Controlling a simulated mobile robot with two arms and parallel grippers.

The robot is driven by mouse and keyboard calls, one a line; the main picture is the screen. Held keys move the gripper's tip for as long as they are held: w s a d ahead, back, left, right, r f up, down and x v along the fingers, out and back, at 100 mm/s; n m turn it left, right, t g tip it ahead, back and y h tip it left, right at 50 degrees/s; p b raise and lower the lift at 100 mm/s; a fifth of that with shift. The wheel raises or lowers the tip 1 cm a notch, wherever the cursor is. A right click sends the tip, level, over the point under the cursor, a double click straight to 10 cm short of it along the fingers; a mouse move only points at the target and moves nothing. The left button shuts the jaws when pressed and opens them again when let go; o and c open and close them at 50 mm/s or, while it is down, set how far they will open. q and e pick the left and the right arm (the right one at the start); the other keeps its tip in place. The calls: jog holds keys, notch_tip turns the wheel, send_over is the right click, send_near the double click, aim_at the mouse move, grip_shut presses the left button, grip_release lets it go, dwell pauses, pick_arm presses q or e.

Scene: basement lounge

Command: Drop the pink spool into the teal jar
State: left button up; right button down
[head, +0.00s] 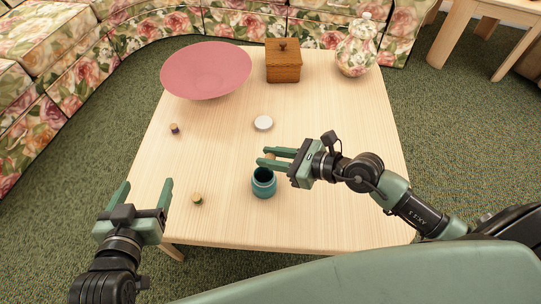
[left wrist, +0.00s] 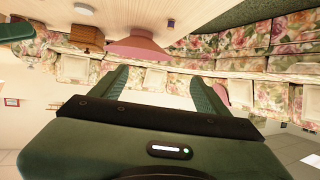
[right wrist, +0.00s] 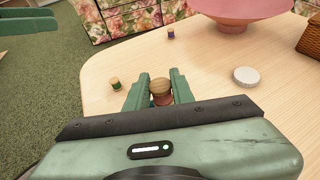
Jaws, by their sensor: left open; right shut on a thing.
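The pink spool, with a wooden top and pinkish thread, is between the fingers of my right gripper (right wrist: 160,82); in the right wrist view the spool (right wrist: 160,86) stands upright. In the head view my right gripper (head: 267,157) is shut on the spool, whose tan top (head: 271,156) shows just behind the jar's rim. The teal jar (head: 264,188) stands upright and open near the table's front. How high the spool is above the rim, I cannot tell. My left gripper (head: 147,183) is open and empty, off the table's front left; it also shows open in the left wrist view (left wrist: 158,78).
A pale round lid (head: 263,123) lies behind the jar. A green spool (head: 197,199) and a purple spool (head: 174,129) stand to the left. A pink bowl (head: 206,70), wooden box (head: 283,62) and floral vase (head: 357,48) are at the back of the table (head: 330,220).

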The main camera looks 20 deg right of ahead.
jog(key=c, duration=1.1)
grip_release()
pick_arm(q)
jog(key=s+f+g, duration=0.1)
jog(key=s+a+f+g, duration=0.1)
jog(key=shift+f+y+p, duration=0.3)
jog(key=shift+f+p, duration=0.05)
jog(key=shift+f, duration=0.05)
pick_arm(e)
jog(key=v, duration=0.8)
